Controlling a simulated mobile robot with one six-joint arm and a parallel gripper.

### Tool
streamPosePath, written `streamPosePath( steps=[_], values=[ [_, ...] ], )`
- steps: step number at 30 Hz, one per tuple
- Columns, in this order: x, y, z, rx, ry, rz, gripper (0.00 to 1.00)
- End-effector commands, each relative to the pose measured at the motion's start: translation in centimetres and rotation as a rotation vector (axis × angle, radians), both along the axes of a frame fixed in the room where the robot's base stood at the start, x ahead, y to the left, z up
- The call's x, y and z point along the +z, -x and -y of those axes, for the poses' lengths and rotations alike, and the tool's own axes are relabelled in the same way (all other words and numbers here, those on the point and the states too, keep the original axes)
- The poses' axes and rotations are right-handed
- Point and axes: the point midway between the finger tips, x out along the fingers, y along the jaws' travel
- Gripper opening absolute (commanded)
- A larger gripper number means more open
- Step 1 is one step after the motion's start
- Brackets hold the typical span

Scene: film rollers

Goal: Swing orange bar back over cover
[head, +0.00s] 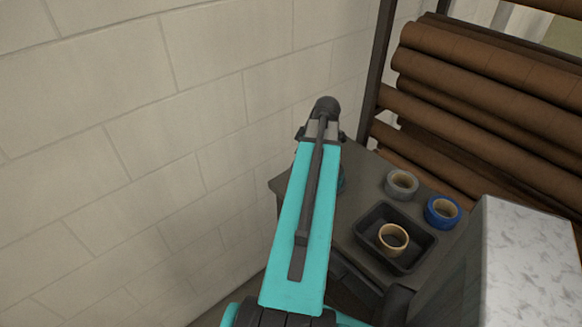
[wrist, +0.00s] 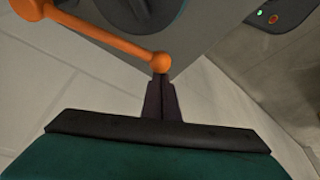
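The orange bar (wrist: 105,35) runs from the upper left to a round knob (wrist: 161,62) at its end in the wrist view. A dark round cover (wrist: 148,14) on a grey panel (wrist: 195,35) shows above and behind it, cut off by the top edge. The bar passes left of and below the cover. My gripper (wrist: 160,80) points at the knob, its two dark fingers together. The tips are right at the knob's lower edge; I cannot tell whether they touch it. The head view shows neither bar nor cover.
A dark table (head: 360,180) holds a black tray (head: 365,240) with a tan tape roll (head: 393,239), a grey roll (head: 401,184) and a blue roll (head: 442,212). Brown film rolls (head: 480,95) fill a rack at right. A block wall (head: 130,150) stands at left.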

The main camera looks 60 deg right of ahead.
Motion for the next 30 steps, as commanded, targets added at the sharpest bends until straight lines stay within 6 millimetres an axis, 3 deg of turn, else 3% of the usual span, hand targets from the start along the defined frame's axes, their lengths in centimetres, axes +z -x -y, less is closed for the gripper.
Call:
streamPosePath(
  steps=[17,30],
  values=[
    [0.7,0.6,0.1,-0.004,0.0,-0.01,0.0],
    [5.7,1.2,0.4,0.0,0.001,-0.005,0.0]
  ],
)
